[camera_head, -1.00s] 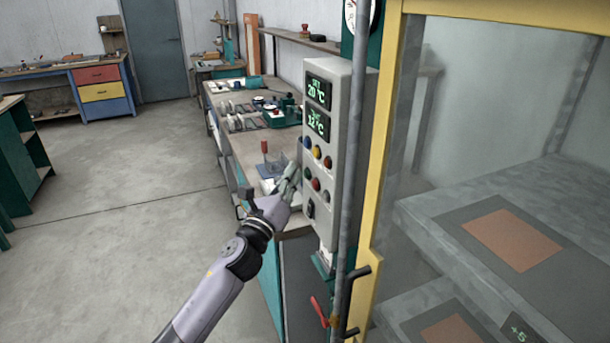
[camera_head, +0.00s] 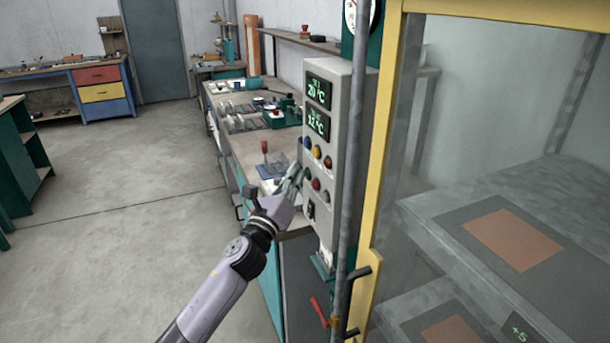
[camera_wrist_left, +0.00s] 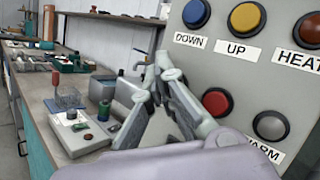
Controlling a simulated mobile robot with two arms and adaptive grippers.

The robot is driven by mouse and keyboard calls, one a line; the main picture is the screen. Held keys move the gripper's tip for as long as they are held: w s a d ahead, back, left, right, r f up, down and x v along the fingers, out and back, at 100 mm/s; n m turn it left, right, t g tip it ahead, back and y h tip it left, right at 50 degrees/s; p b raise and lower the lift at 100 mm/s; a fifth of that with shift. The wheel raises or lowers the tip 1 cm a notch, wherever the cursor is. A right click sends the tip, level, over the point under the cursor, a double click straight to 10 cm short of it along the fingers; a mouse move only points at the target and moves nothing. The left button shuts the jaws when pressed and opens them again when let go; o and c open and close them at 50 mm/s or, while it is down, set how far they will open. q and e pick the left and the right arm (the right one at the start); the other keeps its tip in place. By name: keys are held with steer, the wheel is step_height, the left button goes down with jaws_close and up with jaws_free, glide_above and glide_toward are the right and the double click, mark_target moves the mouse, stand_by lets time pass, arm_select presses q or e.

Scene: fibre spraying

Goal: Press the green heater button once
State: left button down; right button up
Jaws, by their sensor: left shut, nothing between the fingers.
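The grey control panel (camera_head: 341,150) carries two rows of round buttons. In the head view a dark green button (camera_head: 307,173) sits at the left of the lower row, beside a red button (camera_head: 316,184). My left gripper (camera_head: 296,170) is shut and empty, with its fingertips just left of the green button; I cannot tell whether they touch. In the left wrist view the closed fingers (camera_wrist_left: 160,68) are in front of the panel's left edge, and the green button is hidden. My right gripper is not in view.
Blue (camera_wrist_left: 196,13), yellow (camera_wrist_left: 245,18) and red (camera_wrist_left: 309,30) buttons form the upper row. A grey button (camera_wrist_left: 270,125) is lower right. The workbench (camera_head: 240,145) lies left of the panel, and a yellow-framed glass cabinet (camera_head: 385,150) stands right of it.

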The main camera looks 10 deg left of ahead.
arm_select(q)
steer(key=shift+d, duration=0.15)
stand_by(0.3)
steer(key=shift+s+a, duration=0.45)
steer(key=shift+a, duration=0.25)
steer(key=shift+s+a+p, duration=0.25)
steer(key=shift+s+a, duration=0.45)
steer(key=shift+a, duration=0.35)
steer(key=shift+s+a+p, duration=0.25)
steer(key=shift+s+a, duration=0.45)
steer(key=shift+a, duration=0.3)
